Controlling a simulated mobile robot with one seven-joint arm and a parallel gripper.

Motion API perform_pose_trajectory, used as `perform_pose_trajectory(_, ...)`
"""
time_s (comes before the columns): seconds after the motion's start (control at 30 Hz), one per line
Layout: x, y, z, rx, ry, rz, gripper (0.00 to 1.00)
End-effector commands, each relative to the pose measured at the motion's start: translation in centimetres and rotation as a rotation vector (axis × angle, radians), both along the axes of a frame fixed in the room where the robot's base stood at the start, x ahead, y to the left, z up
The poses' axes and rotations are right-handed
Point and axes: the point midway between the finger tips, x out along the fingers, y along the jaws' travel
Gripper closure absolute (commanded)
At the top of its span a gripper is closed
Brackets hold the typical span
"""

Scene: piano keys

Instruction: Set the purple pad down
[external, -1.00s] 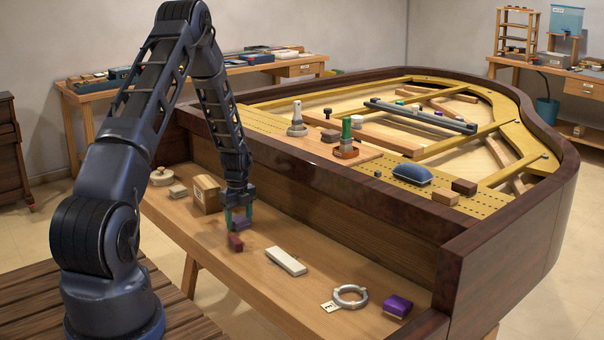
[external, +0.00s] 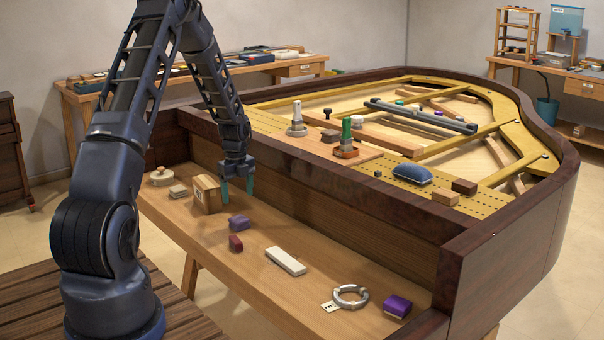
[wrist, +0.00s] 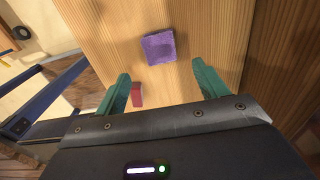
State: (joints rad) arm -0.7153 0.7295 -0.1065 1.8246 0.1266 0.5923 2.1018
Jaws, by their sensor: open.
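A purple pad (external: 239,223) lies flat on the wooden shelf (external: 215,257) at the front of the piano, beside a small dark red block (external: 235,243). In the wrist view the purple pad (wrist: 159,47) lies beyond the fingertips and apart from them. My gripper (external: 237,190) is open and empty, above the shelf and behind the pad. Its teal fingers stand wide apart in the wrist view (wrist: 165,82), where the red block (wrist: 136,94) shows beside the left finger. A second purple block (external: 397,306) lies at the shelf's right end.
A white bar (external: 285,261) and a grey ring (external: 350,296) lie to the right. The piano's front wall (external: 330,220) rises behind the shelf. Bare wood lies between the pad and the white bar.

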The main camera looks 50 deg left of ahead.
Motion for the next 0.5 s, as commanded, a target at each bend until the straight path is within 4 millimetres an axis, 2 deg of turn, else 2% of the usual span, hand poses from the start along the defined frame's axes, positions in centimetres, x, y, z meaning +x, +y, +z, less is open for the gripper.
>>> perform_pose_trajectory(0.1, 0.0, 0.0, 1.6, 0.000, -0.001, 0.000, 0.28)
perform_pose_trajectory(0.2, 0.0, 0.0, 2.4, 0.000, 0.000, 0.000, 0.28)
perform_pose_trajectory(0.5, 0.0, -0.1, 3.0, 0.000, 0.001, 0.002, 0.28)
